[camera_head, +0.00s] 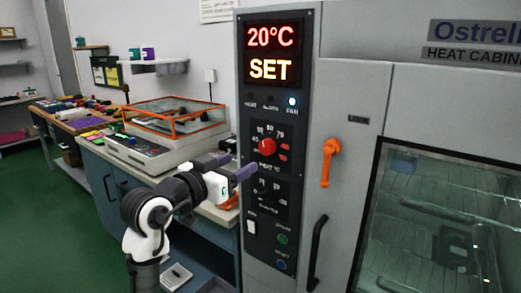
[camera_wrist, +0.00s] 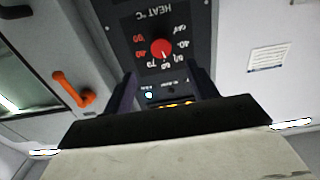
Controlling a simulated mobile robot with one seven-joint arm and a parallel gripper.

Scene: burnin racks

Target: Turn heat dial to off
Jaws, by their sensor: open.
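The heat dial (camera_head: 267,146) is a round red knob on the cabinet's black control panel, inside a ring of temperature marks. In the wrist view the dial (camera_wrist: 161,48) appears upside down; its pale pointer seems to aim near the 60 mark, away from the off label. My gripper (camera_head: 238,166) is open and empty, in front of the panel, left of and a little below the dial in the head view. In the wrist view my gripper's two dark fingers (camera_wrist: 164,90) stand apart, with the dial beyond their tips. They do not appear to touch it.
A second dial (camera_head: 267,190), dark, sits below the heat dial, above a white switch (camera_head: 251,226) and buttons. An orange door handle (camera_head: 328,162) is at the right. A bench with an orange-edged clear box (camera_head: 178,115) is at left.

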